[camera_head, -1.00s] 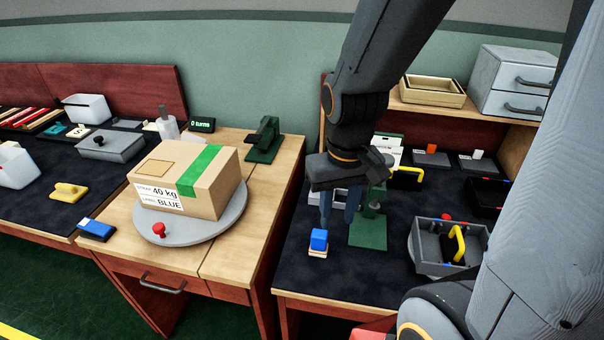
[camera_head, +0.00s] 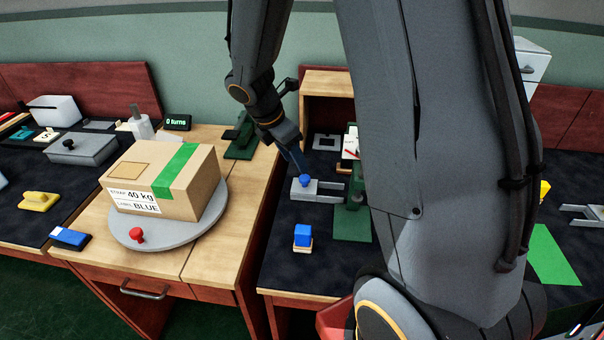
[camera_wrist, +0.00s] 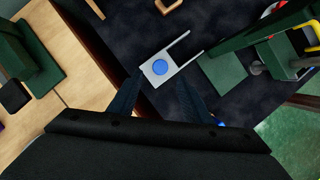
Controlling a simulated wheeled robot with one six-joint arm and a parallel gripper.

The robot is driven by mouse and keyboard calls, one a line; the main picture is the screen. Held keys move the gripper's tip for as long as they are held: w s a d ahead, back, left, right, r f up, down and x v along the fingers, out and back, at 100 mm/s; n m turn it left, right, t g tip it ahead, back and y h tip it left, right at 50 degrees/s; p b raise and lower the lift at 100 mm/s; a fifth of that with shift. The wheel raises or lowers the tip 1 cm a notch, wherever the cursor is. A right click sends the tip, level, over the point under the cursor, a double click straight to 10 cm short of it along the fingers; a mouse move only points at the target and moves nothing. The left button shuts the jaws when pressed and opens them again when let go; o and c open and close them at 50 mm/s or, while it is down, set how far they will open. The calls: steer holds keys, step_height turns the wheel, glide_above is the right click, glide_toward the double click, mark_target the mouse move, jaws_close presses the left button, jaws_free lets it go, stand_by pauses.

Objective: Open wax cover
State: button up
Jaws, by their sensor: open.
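A small grey cover (camera_head: 314,194) with a round blue knob (camera_head: 305,181) and two prongs to its right lies on the dark mat; I take it to be the wax cover. The cover (camera_wrist: 173,66) and its knob (camera_wrist: 160,67) also show in the wrist view, just beyond my fingertips. My gripper (camera_head: 299,164) is open and empty, just above and behind the knob. In the wrist view, my gripper's fingers (camera_wrist: 160,95) are spread, with the knob ahead between them and apart from them. I cannot see what lies under the cover.
A green press-like stand (camera_head: 352,222) is close to the right of the cover. A blue-topped stamp (camera_head: 303,236) stands in front. A cardboard box (camera_head: 165,180) rests on a round turntable (camera_head: 185,238) to the left. A green device (camera_head: 240,138) stands behind.

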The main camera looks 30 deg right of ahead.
mark_target(305, 178)
steer(key=x, duration=0.7)
steer(key=shift+f, duration=0.15)
jaws_close()
steer(key=shift+s, duration=0.1)
